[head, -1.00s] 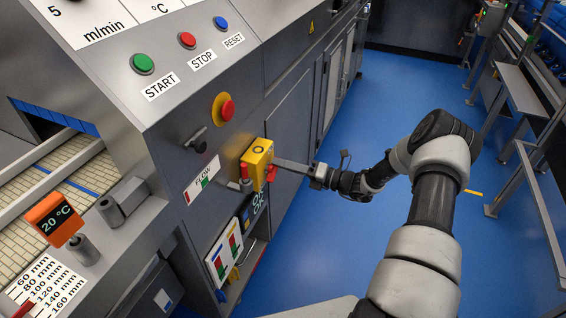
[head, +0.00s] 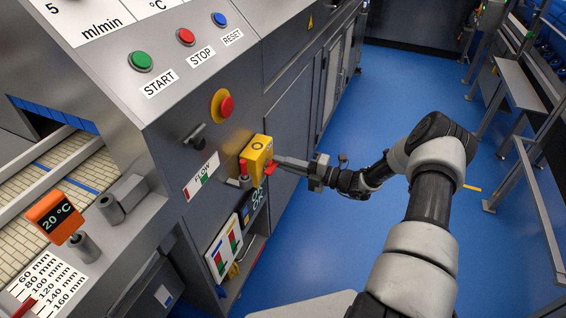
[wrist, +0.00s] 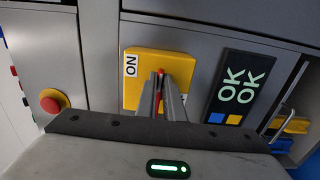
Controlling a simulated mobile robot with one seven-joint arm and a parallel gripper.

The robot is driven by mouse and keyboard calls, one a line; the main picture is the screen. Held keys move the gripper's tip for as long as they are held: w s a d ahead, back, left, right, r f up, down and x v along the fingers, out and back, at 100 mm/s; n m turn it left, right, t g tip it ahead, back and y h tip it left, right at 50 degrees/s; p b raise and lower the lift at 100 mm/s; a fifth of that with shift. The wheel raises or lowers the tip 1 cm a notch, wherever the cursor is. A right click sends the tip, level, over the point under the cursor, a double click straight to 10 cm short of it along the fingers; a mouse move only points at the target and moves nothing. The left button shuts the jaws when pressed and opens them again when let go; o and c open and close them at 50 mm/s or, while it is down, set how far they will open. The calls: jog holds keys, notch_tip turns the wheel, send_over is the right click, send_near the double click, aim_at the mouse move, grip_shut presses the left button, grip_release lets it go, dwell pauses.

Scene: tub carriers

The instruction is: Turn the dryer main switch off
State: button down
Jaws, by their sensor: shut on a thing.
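The dryer main switch is a yellow box (head: 256,153) on the grey machine front, with a red handle (head: 270,168) on its right face. In the wrist view the yellow switch plate (wrist: 136,82) carries a white ON label on its left side, turned sideways. My gripper (head: 276,163) reaches the switch from the right. Its two fingers (wrist: 171,92) are closed on the red handle, which shows as a narrow red strip (wrist: 160,78) between and beside them. The fingers hide most of the handle and part of the plate.
A red stop button on a yellow ring (head: 226,106) and a black knob (head: 195,137) sit left of the switch. A red lever (head: 243,158) with a FLOW label stands close beside it. A black OK panel (wrist: 240,92) is right of the switch in the wrist view. Blue floor is clear behind.

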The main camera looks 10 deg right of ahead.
jog(key=shift+s+a+f, duration=0.15)
jog(key=shift+s+a, duration=0.1)
jog(key=shift+a, duration=0.3)
jog(key=c, duration=1.7)
grip_release()
jog(key=shift+d, duration=0.1)
jog(key=shift+w, duration=0.1)
jog(key=p+v, duration=0.1)
jog(key=v, duration=1.6)
jog(key=shift+d, duration=0.25)
